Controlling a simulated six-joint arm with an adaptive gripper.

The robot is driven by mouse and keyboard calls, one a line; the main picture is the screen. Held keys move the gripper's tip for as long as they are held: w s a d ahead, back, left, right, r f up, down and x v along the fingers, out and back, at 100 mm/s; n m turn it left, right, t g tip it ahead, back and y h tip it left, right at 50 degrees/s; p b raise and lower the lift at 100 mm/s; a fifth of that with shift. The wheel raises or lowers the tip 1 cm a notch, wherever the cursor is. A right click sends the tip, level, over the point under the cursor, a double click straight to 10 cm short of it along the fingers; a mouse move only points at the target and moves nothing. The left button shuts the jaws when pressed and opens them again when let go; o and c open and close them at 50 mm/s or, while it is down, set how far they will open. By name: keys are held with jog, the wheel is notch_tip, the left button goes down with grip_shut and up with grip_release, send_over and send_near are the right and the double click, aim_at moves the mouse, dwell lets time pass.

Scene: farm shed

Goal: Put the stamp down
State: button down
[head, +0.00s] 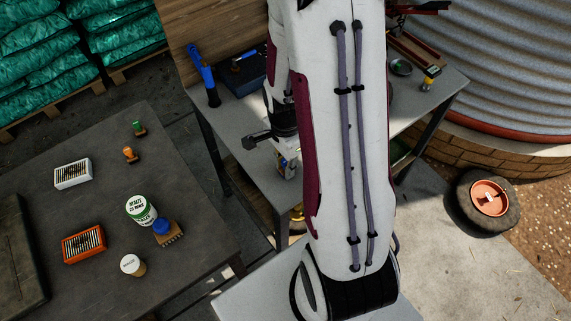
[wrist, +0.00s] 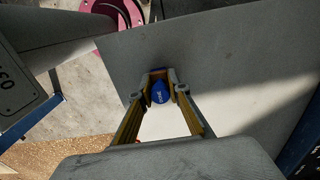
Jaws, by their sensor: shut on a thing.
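My gripper (wrist: 160,78) is shut on a stamp with a rounded blue top and small white lettering (wrist: 160,93), seen from above in the wrist view. The stamp sits between the two yellow-edged fingers, and its lower part is hidden. A grey bench top (wrist: 225,55) lies below it; I cannot tell whether the stamp touches it. In the head view my gripper is over the near left part of the grey bench (head: 226,122), partly hidden by my arm. A green stamp (head: 138,128) and an orange stamp (head: 129,154) stand on the dark table.
The dark table (head: 95,140) also bears a white slatted box (head: 73,174), an orange one (head: 84,244), a green-and-white tin (head: 140,209), a blue-knobbed brush (head: 168,233) and a small white-lidded jar (head: 132,265). A blue-handled tool (head: 203,73) stands at the bench's back left.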

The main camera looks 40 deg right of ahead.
aim_at(285, 162)
jog(key=shift+f, duration=0.1)
jog(key=c, duration=1.9)
grip_release()
jog(key=shift+r, duration=6.15)
jog(key=shift+r, duration=0.1)
